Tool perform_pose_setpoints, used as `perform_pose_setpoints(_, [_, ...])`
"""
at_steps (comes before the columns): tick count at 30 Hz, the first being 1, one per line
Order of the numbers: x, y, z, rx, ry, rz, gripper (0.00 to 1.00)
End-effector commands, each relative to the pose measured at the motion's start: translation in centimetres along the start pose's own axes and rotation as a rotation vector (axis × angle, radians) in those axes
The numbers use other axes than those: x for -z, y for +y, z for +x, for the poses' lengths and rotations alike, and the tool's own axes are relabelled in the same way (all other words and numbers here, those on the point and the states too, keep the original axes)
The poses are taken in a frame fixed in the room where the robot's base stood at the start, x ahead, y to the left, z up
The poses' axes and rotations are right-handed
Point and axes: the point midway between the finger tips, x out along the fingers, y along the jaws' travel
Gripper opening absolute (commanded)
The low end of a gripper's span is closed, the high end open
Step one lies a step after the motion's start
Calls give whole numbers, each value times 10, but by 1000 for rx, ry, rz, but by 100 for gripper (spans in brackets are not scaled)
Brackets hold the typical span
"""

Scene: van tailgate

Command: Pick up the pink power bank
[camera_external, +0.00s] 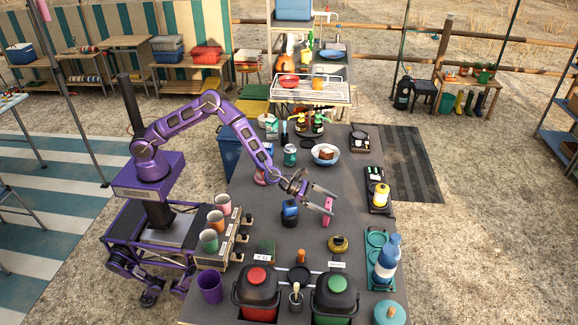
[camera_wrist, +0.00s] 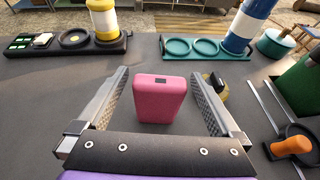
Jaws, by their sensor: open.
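The pink power bank (camera_wrist: 159,99) stands upright on the dark grey tailgate surface, in the middle of the wrist view. It also shows in the outside view (camera_external: 328,205), small and partly hidden by my fingers. My gripper (camera_external: 326,201) is open and low over the surface. In the wrist view my gripper (camera_wrist: 158,76) has one finger to the left and one to the right of the power bank. Gaps show on both sides, so neither finger appears to touch it.
A round brass-coloured item (camera_wrist: 217,90) lies just beyond the right finger. A blue-and-black container (camera_external: 289,212) stands left of my gripper. A black tray with a yellow-and-white jar (camera_external: 380,194) and a teal tray with a blue-and-white bottle (camera_external: 386,260) line the right edge.

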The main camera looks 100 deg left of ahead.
Motion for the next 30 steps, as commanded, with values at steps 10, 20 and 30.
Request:
perform_pose_setpoints(10, [0, 0, 2, 0, 0, 0, 86])
perform_pose_setpoints(20, [0, 0, 2, 0, 0, 0, 26])
perform_pose_setpoints(30, [-3, 0, 1, -1, -2, 0, 7])
